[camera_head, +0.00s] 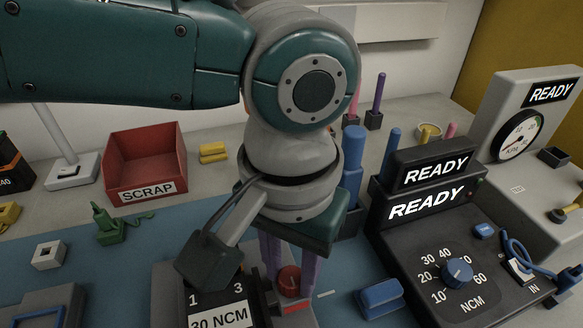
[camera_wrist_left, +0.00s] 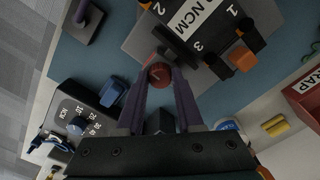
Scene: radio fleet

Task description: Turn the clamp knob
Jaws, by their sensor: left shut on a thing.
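The clamp knob (camera_head: 289,279) is a small red round knob on the grey fixture, beside the black block labelled 30 NCM (camera_head: 222,318). It also shows in the left wrist view (camera_wrist_left: 159,73), with a light mark on its face. My left gripper (camera_head: 288,270) comes down from above, its purple fingers on either side of the knob and shut on it. In the left wrist view the two fingers of this gripper (camera_wrist_left: 160,80) reach to the knob's sides. The wrist and palm hide part of the fixture in the head view. My right gripper is not in view.
A black tester with a blue dial (camera_head: 457,273) and READY displays stands close on the right. A blue block (camera_head: 381,298) lies between. A red SCRAP bin (camera_head: 146,164) stands at the back left. The blue mat (camera_head: 165,238) is partly bare left of the fixture.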

